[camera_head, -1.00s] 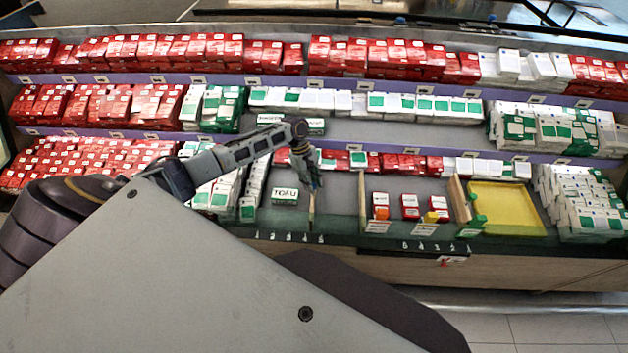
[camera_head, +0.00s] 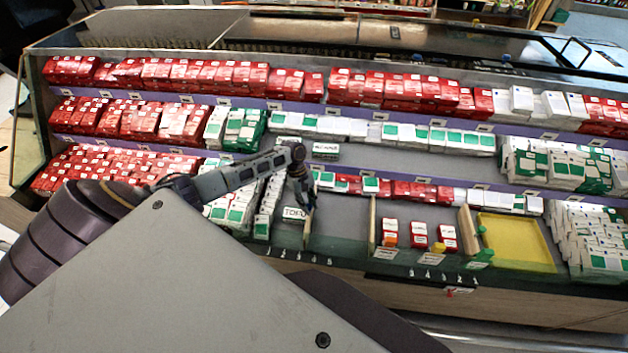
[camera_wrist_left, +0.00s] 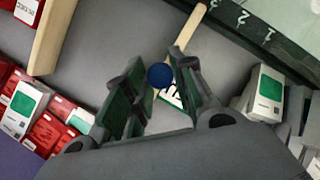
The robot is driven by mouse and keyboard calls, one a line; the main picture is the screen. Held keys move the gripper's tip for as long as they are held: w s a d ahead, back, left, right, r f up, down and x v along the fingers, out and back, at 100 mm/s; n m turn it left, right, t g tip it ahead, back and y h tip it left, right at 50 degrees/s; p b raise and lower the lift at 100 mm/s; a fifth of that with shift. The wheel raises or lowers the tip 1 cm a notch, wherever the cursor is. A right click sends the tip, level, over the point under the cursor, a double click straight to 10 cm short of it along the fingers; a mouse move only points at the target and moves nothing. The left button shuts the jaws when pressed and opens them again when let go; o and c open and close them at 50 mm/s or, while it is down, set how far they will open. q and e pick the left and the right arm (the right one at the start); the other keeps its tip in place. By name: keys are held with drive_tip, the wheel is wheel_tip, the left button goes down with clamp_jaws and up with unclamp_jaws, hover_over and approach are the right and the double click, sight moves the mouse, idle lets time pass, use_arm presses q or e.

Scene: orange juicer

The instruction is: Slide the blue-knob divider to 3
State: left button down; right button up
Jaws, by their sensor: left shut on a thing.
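The blue-knob divider is a thin wooden strip (camera_head: 308,228) standing upright on the bottom shelf, just right of a green-and-white TOFU box (camera_head: 293,214). In the left wrist view its wooden top (camera_wrist_left: 190,25) leads to the round blue knob (camera_wrist_left: 160,76). My left gripper (camera_head: 304,194) is over the divider; in the wrist view its two dark fingers (camera_wrist_left: 158,84) stand either side of the knob, shut on it. The front-edge number marks (camera_head: 299,257) below the divider are too small to read surely. My right gripper is not in view.
Right of the divider is bare shelf, then another wooden divider (camera_head: 372,226). Red boxes (camera_head: 419,235), an orange knob (camera_head: 389,241) and a yellow knob (camera_head: 438,247) follow, then a yellow tray (camera_head: 553,242). White-and-green boxes (camera_head: 263,222) crowd the left. Shelves of boxes rise behind.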

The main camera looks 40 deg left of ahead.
use_arm(q)
drive_tip(key=shift+s+a+r, duration=0.1)
drive_tip(key=shift+a+r, duration=0.1)
drive_tip(key=shift+a, duration=0.55)
drive_tip(key=c, duration=1.3)
unclamp_jaws()
drive_tip(key=shift+o, duration=0.6)
drive_tip(key=shift+s+d+f, duration=0.1)
drive_tip(key=shift+s+f, duration=0.05)
drive_tip(key=v, duration=1.2)
